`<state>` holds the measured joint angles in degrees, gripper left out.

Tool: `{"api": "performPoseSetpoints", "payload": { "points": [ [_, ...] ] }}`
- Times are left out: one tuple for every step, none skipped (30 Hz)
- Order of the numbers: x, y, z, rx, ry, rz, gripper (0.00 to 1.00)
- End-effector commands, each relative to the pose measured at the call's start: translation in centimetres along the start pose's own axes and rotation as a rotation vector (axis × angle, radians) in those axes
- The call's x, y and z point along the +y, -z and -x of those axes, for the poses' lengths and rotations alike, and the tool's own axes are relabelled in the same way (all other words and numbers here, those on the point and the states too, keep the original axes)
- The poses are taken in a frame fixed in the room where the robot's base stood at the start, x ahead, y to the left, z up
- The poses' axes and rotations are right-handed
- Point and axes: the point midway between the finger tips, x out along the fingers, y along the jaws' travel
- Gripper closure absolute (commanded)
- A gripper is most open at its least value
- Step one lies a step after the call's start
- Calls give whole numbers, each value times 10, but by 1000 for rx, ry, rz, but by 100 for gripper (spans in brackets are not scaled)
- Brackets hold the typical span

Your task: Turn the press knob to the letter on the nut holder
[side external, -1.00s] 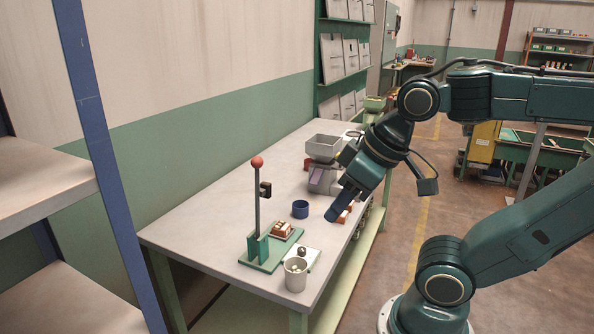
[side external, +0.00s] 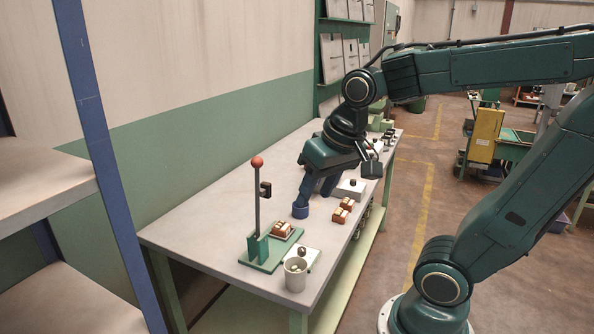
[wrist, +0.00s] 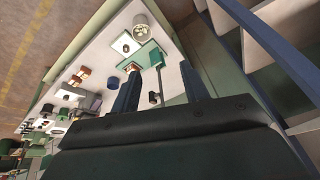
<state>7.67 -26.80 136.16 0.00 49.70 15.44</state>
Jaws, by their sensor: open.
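The press (side external: 257,205) is an upright lever with a red ball and a black box, on a green base (side external: 262,262); it also shows in the wrist view (wrist: 158,62). A red-brown holder with pale pieces (side external: 281,231) sits on this base. A dark rounded piece (side external: 302,252), perhaps the knob, stands on a white plate. No letter is readable. My gripper (side external: 316,195) is open, fingers down, near the blue cup (side external: 300,212), behind the press in the side view. In the wrist view its fingers (wrist: 160,70) are apart with nothing held between them.
A grey cup with small pieces (side external: 295,275) stands at the table's near corner. Two red-brown holders (side external: 342,212) and a light block with a dark top (side external: 352,188) lie right of my gripper. My arm hides part of the table's far end. The left table surface is clear.

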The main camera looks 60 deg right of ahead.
Motion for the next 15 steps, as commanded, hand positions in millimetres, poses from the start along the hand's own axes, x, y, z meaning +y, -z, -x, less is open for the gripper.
{"api": "performPoseSetpoints", "payload": {
  "points": [
    [3, 8, -7, -20, -13, -53, 55],
    [5, 12, -10, -27, -20, -85, 55],
    [7, 18, -15, -39, -29, -126, 55],
    [9, 22, -18, -47, -35, -157, 55],
    [11, 27, -22, -55, -42, -189, 55],
    [14, 32, -27, -65, -51, -230, 55],
    [16, 36, -31, -72, -58, -261, 55],
    [19, 40, -35, -80, -65, -293, 55],
    [22, 45, -41, -91, -74, -335, 55],
    [25, 49, -45, -98, -82, -366, 55],
    [28, 53, -49, -105, -89, -397, 55],
    [32, 57, -56, -115, -99, -438, 55],
    [35, 61, -60, -122, -107, -471, 55],
    [38, 64, -65, -130, -114, -502, 55],
    [42, 68, -72, -139, -125, -543, 55]
  ]
}}
